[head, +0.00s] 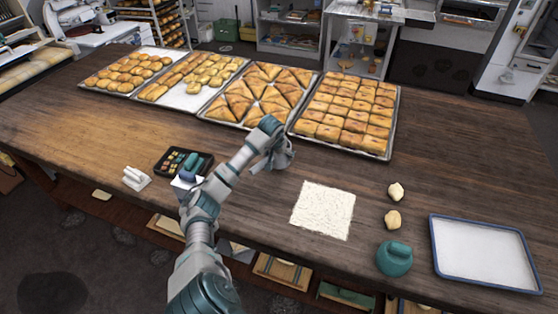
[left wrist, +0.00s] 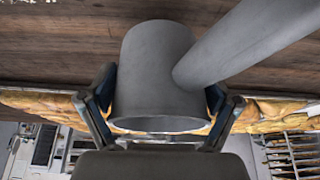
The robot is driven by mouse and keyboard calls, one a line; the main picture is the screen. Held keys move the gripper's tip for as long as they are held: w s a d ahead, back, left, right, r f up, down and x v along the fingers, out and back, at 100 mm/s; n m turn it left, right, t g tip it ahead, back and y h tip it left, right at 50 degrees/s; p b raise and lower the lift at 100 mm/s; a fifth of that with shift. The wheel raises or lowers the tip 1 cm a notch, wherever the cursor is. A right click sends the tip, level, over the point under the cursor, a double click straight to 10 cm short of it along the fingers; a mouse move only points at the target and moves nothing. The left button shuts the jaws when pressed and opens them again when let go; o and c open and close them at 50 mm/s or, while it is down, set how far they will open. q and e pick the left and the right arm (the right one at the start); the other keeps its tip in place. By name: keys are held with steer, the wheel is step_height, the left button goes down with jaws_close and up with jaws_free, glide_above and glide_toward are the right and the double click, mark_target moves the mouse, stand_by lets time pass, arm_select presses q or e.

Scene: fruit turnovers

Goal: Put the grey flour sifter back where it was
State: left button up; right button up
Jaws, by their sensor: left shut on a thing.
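The grey flour sifter (left wrist: 155,70) is a grey cylinder with a thick handle slanting to the upper right in the left wrist view. My left gripper (left wrist: 160,106) is shut on it, one finger on each side of its body. In the head view my left gripper (head: 272,150) is over the middle of the table, just in front of the tray of triangular turnovers, with the sifter (head: 284,157) partly hidden by it. I cannot tell whether the sifter touches the table. My right gripper is not in view.
A white floury square (head: 323,210) lies right of my arm. Pastry trays (head: 384,156) line the back.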

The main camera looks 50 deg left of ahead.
mark_target(278, 160)
arm_select(q)
steer(key=f, duration=0.1)
steer(key=a+f, duration=0.1)
steer(key=f, duration=0.2)
steer(key=shift+a, duration=0.35)
steer(key=shift+s+d, duration=0.1)
steer(key=shift+d, duration=0.05)
steer(key=o, duration=1.1)
steer(key=shift+d, duration=0.2)
steer(key=shift+d+r, duration=0.3)
steer(key=shift+d, duration=0.05)
steer(key=shift+s+a+r, duration=0.1)
steer(key=shift+a+r, duration=0.05)
steer(key=shift+r, duration=0.25)
steer(key=v, duration=1.1)
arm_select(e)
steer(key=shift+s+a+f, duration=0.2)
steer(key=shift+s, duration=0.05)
arm_select(q)
steer(key=shift+a, duration=0.1)
